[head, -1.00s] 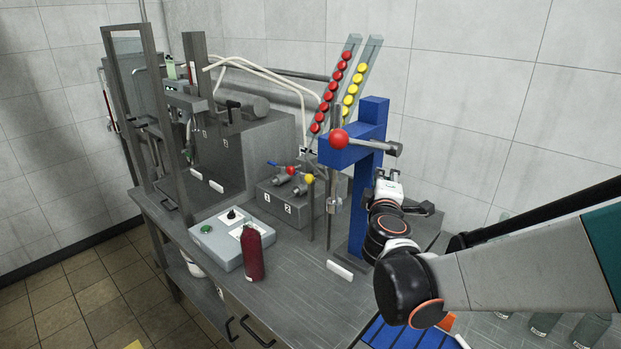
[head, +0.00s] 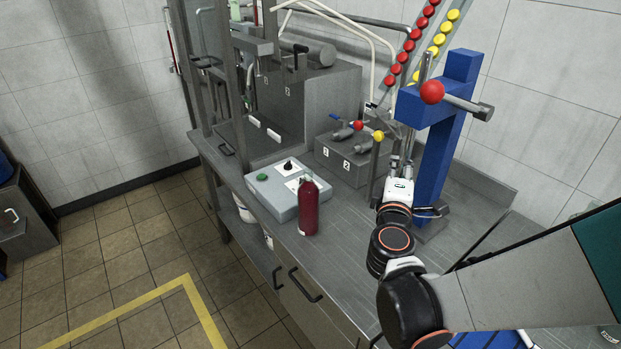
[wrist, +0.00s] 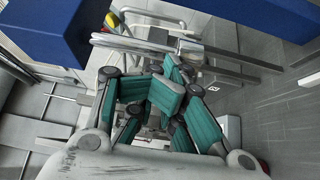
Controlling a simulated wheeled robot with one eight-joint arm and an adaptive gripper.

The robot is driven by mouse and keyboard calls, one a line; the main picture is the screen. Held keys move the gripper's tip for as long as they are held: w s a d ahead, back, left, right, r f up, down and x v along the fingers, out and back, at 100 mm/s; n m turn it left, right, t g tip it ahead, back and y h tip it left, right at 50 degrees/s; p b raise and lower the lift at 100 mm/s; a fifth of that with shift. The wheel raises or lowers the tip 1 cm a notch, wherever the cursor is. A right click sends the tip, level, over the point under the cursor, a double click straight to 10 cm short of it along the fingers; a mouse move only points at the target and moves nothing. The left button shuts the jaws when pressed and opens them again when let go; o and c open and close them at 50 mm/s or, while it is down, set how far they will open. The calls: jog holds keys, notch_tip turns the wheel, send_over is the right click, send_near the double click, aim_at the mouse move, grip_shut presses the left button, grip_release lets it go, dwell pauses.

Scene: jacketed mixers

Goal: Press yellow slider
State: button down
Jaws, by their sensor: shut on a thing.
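My gripper (head: 404,150) is just left of the blue press post (head: 434,175) and right of the knob. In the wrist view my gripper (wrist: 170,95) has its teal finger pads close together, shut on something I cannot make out. The fingertips are partly hidden in the head view.
A red-knobbed lever (head: 432,92) crosses the blue press top. The grey valve block (head: 345,160) stands behind a red bottle (head: 308,208) and a control box (head: 285,195). Red and yellow balls line sloped chutes behind. The front bench top is clear right of the bottle.

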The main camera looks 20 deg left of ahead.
jog(key=s+a+n+y, duration=0.2)
jog(key=s+a, duration=0.3)
jog(key=a, duration=0.3)
jog(key=shift+s+a+r+g+y, duration=0.25)
jog(key=shift+s+a+g+y, duration=0.1)
jog(key=shift+y, duration=0.15)
jog(key=b, duration=0.3)
send_near(378, 136)
jog(key=w+a, duration=0.4)
jog(key=w, duration=0.2)
jog(key=shift+a+f, duration=0.15)
jog(key=shift+f, duration=0.15)
jog(key=shift+w, duration=0.1)
